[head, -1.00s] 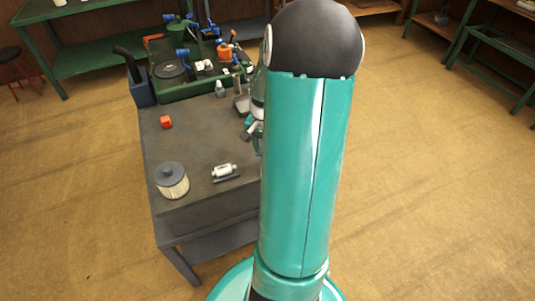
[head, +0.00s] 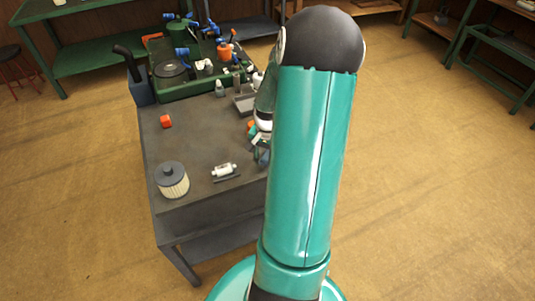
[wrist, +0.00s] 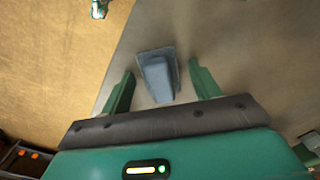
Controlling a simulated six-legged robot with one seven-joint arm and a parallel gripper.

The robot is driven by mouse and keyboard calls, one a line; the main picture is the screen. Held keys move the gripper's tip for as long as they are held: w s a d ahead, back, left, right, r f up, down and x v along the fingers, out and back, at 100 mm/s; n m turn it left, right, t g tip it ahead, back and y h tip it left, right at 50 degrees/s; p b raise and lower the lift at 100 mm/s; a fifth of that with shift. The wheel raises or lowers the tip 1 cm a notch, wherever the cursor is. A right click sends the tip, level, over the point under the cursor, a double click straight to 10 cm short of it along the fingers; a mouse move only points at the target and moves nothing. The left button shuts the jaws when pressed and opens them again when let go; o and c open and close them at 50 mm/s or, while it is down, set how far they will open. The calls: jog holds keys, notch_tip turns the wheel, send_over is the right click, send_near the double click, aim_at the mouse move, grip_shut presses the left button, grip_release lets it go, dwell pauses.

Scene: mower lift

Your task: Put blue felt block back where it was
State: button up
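The blue felt block (wrist: 157,76) shows in the wrist view as a grey-blue wedge-like piece on the grey bench top. It lies between the two green fingers of my gripper (wrist: 161,72), with a gap visible on each side. My gripper is open and does not hold it. In the head view my gripper (head: 259,142) is at the bench's right side, largely hidden behind my arm. The block cannot be made out clearly there.
A green mower deck (head: 190,85) with blue clamps fills the far end. Floor lies beyond the bench edge.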

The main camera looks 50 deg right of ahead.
aim_at(266, 154)
notch_tip(266, 154, up, 12)
jog(key=shift+r, duration=0.15)
dwell(0.5)
jog(key=w+a+r+n+t+h, duration=0.15)
jog(key=a+r+n, duration=0.35)
jog(key=a, duration=0.5)
jog(key=w+a+r+n+t, duration=0.1)
jog(key=w+a+r+n, duration=0.15)
jog(key=a+r, duration=0.55)
jog(key=s+a+r+n+t, duration=0.1)
jog(key=s+a+n, duration=0.2)
jog(key=a, duration=0.6)
jog(key=s+a+r+n+t+y, duration=0.1)
jog(key=s+a+n+t, duration=0.1)
jog(key=a, duration=0.6)
jog(key=s+n, duration=0.1)
jog(key=n, duration=0.1)
jog(key=shift+s+a+r+n, duration=0.15)
jog(key=shift+s+a+n, duration=0.2)
jog(key=shift+s, duration=0.05)
jog(key=shift+y, duration=0.25)
